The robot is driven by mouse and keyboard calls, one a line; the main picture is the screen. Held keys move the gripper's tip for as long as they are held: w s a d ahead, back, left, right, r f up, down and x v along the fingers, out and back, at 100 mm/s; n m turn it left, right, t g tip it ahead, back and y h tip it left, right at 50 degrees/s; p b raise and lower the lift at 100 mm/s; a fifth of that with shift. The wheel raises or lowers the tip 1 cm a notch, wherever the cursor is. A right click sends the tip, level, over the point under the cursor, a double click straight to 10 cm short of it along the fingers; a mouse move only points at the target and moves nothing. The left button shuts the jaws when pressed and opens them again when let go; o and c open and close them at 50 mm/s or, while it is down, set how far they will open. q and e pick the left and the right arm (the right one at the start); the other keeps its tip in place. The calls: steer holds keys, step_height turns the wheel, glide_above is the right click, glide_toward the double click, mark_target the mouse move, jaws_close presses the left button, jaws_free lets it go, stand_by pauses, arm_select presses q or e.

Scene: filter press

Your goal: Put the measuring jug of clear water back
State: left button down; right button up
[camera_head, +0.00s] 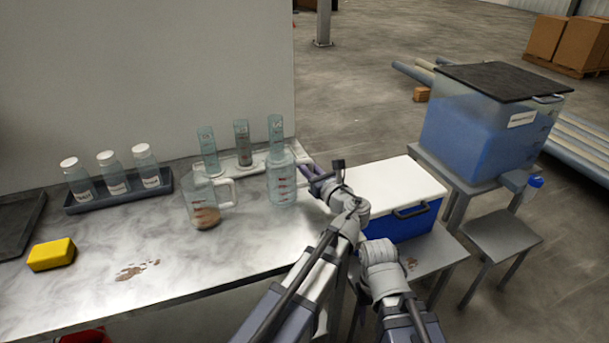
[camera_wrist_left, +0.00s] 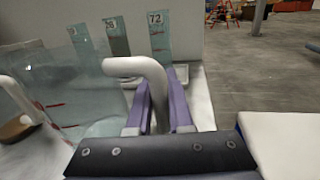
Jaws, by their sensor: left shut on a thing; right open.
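The clear measuring jug (camera_head: 283,182) with red marks is upright at the bench's right end; I cannot tell whether its base touches the top. My left gripper (camera_head: 312,173) is at its right side. In the left wrist view the purple fingers (camera_wrist_left: 158,108) are shut around the jug's white handle (camera_wrist_left: 140,68), and the jug's clear wall (camera_wrist_left: 75,90) is to the left. My right arm's end (camera_head: 378,252) is low in front of the cool box, apart from the jug; its fingertips are hard to make out.
Another jug (camera_head: 212,198) with brown matter is close on the left. Several cylinders stand in a white rack (camera_head: 232,166) behind. A bottle tray (camera_head: 118,196), yellow sponge (camera_head: 52,254) and brown spill (camera_head: 137,270) are further left.

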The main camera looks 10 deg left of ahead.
arm_select(q)
steer(key=shift+f, duration=0.55)
steer(key=shift+r, duration=0.15)
arm_select(e)
steer(key=shift+f, duration=0.4)
steer(key=shift+f, duration=0.15)
arm_select(q)
steer(key=c, duration=1.3)
jaws_free()
steer(key=shift+f, duration=0.25)
steer(key=o, duration=0.5)
steer(key=shift+r, duration=0.1)
